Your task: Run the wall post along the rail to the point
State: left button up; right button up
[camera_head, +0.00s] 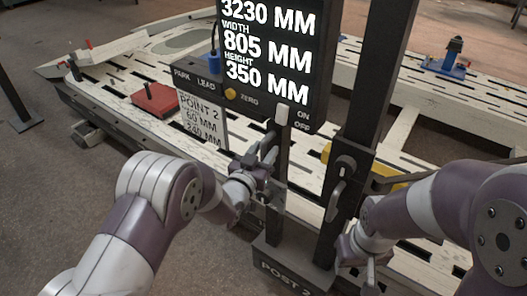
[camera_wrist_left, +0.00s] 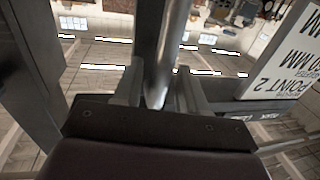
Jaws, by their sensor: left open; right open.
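The wall post (camera_head: 362,110) is a tall dark column whose foot is labelled POST 2 (camera_head: 290,275). It carries a dark lever (camera_head: 335,200). My left gripper (camera_head: 262,160) is at a grey handle on a slimmer upright below the display. In the left wrist view, my open left fingers (camera_wrist_left: 158,90) have the grey metal bar (camera_wrist_left: 172,45) between them; contact cannot be told. My right gripper (camera_head: 365,262) is right of the post foot, low, apart from the lever; its fingertips are hard to make out. The POINT 2 card (camera_head: 203,118) hangs left of my left gripper; it also shows in the left wrist view (camera_wrist_left: 280,65).
The display (camera_head: 268,50) reads 3230 MM, width 805 MM, height 350 MM, above a PARK, LEAD, ZERO and ON/OFF panel. The slotted bench (camera_head: 120,88) lies behind, with a red block (camera_head: 155,98) and a blue clamp (camera_head: 447,66). Open floor lies left.

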pick_arm(q)
grip_shut()
jog(key=shift+w, duration=0.1)
